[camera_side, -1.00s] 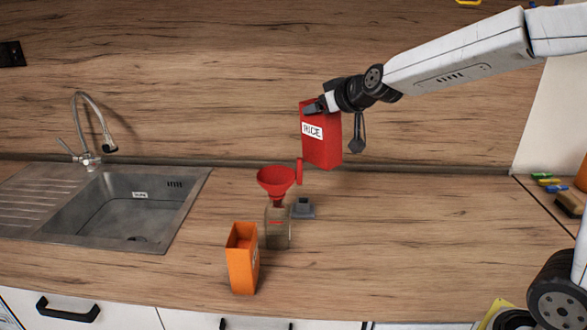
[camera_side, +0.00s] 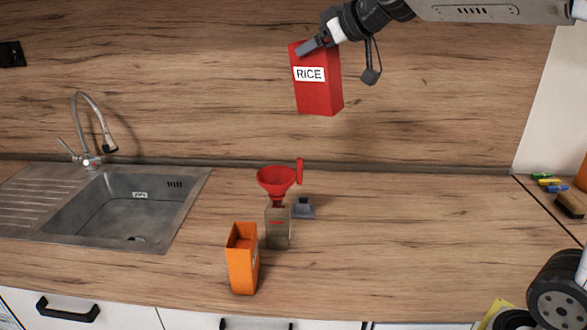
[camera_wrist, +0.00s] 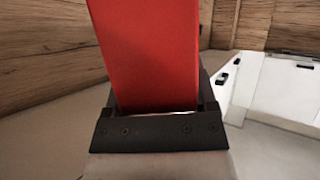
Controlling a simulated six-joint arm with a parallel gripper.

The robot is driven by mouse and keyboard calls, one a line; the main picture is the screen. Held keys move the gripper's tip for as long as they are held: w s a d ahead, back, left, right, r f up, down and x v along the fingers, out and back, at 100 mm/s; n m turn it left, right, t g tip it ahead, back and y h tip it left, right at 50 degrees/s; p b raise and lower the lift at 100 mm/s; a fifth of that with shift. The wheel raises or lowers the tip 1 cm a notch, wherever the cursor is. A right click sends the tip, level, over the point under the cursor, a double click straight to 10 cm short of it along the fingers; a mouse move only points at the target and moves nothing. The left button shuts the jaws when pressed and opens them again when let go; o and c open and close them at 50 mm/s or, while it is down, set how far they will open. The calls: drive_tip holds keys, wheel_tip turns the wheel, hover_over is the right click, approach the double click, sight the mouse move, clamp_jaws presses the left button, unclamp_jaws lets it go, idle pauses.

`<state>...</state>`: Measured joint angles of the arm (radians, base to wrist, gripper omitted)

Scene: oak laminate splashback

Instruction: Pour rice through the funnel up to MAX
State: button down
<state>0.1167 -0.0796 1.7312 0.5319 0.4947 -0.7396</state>
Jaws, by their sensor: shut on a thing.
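The red box labelled RICE (camera_side: 318,92) is upright, high above the counter. My gripper (camera_side: 316,42) is shut on its upper part. In the wrist view the red box (camera_wrist: 150,50) fills the space between the jaws of my gripper (camera_wrist: 157,108). The red funnel (camera_side: 276,181) sits in the mouth of a clear jar (camera_side: 278,228) on the counter, below and left of the box. A red line shows on the jar; whether MAX is written there is too small to read. The jar's contents are hard to tell.
An open orange box (camera_side: 242,260) stands left and in front of the jar. A small grey object (camera_side: 304,208) lies right of the jar. The sink (camera_side: 125,205) and tap (camera_side: 92,130) are at left.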

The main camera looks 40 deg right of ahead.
drive_tip(key=shift+f, duration=0.15)
drive_tip(key=shift+f+n+g+h, duration=0.3)
drive_tip(key=shift+f+n+h, duration=0.1)
drive_tip(key=shift+f, duration=0.7)
drive_tip(key=shift+f, duration=0.15)
drive_tip(key=shift+n+g+h, duration=0.3)
drive_tip(key=shift+g+h, duration=0.2)
drive_tip(key=shift+a+f, duration=0.1)
drive_tip(key=shift+f, duration=1.9)
drive_tip(key=shift+f, duration=0.2)
drive_tip(key=shift+w+a+f+g+h, duration=0.1)
drive_tip(key=shift+f+g+h, duration=0.25)
drive_tip(key=shift+f, duration=0.5)
drive_tip(key=shift+n, duration=0.3)
